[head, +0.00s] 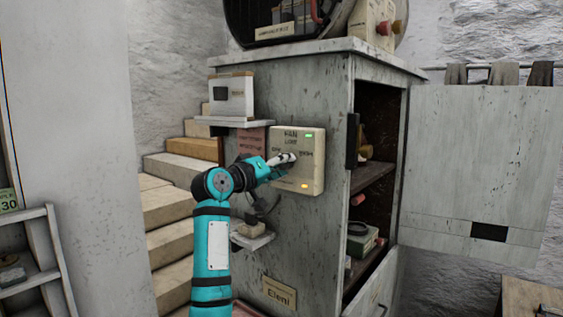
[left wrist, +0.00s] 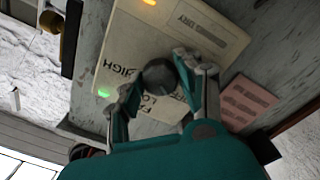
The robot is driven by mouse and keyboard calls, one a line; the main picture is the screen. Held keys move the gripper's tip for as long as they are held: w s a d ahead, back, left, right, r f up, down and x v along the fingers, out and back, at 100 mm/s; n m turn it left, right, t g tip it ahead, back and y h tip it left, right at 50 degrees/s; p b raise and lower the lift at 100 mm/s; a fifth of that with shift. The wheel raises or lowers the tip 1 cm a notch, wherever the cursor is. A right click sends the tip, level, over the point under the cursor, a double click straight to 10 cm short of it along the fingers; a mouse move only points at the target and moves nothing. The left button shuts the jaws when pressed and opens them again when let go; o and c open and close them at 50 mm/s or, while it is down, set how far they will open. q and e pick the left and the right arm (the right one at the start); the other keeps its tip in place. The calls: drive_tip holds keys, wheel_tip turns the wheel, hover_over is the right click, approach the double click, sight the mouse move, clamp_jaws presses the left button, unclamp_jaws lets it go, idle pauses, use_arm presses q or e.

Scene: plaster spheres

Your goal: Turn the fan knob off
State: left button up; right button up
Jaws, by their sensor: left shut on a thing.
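The cream fan panel (head: 312,172) is mounted on the side of the grey cabinet, with words reading FAN, LOW and HIGH. A green light shows near its top and an orange light near its bottom. The dark round fan knob (left wrist: 160,75) shows in the left wrist view, between the fingers of my left gripper (head: 290,158). The gripper is shut on the knob, a finger on either side. In the head view the fingers mostly hide the knob. I cannot tell exactly where the knob points. My right gripper is in neither view.
The grey cabinet (head: 315,85) stands open on its right side, showing shelves with items. A small shelf (head: 235,122) with a white box is left of the panel, above a pink notice (head: 251,140). Pale steps (head: 168,240) lie behind my left arm.

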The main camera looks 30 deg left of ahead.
use_arm(q)
drive_tip(key=shift+n, duration=0.6)
drive_tip(key=o, duration=1.1)
drive_tip(key=shift+o, duration=0.2)
drive_tip(key=s+a, duration=0.1)
drive_tip(key=s, duration=1.1)
drive_tip(key=shift+a+f, duration=0.15)
drive_tip(key=shift+f, duration=0.05)
drive_tip(key=shift+f, duration=0.1)
